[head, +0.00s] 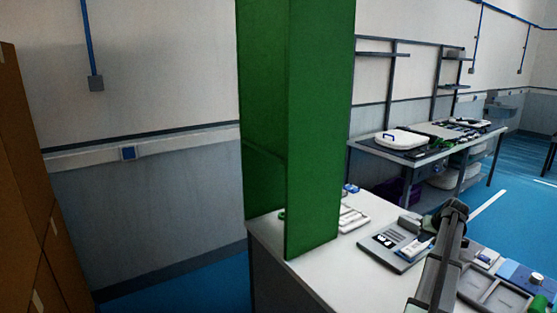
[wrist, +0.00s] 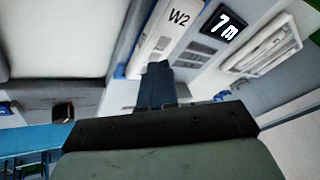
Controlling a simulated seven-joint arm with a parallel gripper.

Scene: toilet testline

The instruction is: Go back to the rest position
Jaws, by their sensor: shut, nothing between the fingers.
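My gripper (wrist: 158,72) shows in the wrist view as narrow dark fingers closed together, with nothing between them. The fingers point toward a white unit marked "W2" (wrist: 172,28) with a black "7m" display (wrist: 226,23) beside it. I cannot tell whether they touch it. In the head view my arm reaches up from the lower right over the white worktable (head: 265,232), and the fingers cannot be made out there.
A tall green panel (head: 320,130) stands on the table's left part. A grey device (head: 385,248) and a compartmented tray (head: 490,288) lie near my arm. Brown boxes (head: 30,200) stand at the far left. A second bench (head: 440,148) stands behind, across blue floor.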

